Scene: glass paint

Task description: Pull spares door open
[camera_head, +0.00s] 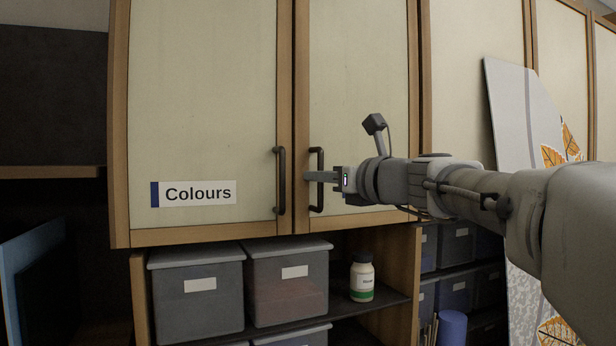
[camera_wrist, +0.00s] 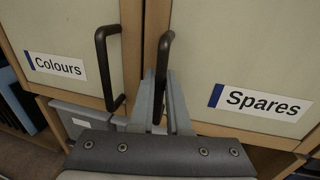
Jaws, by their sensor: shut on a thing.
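The spares door (camera_head: 357,105) is the right of two pale, wood-framed cupboard doors. Its label (camera_wrist: 262,103) reads "Spares" in the wrist view and is hidden behind my arm in the head view. Its dark bar handle (camera_head: 320,165) stands upright near the door's left edge; it also shows in the wrist view (camera_wrist: 163,60). My gripper (camera_head: 318,176) reaches it from the right and is shut on this handle, with one finger on each side in the wrist view (camera_wrist: 160,100). The door looks flush with its neighbour, closed.
The Colours door (camera_head: 205,100) has its own dark handle (camera_head: 281,180) close to the left of my gripper. Below are lidded grey bins (camera_head: 197,300) and a white-and-green bottle (camera_head: 362,278) on a shelf. A leaf-painted panel (camera_head: 520,120) leans at the right behind my arm.

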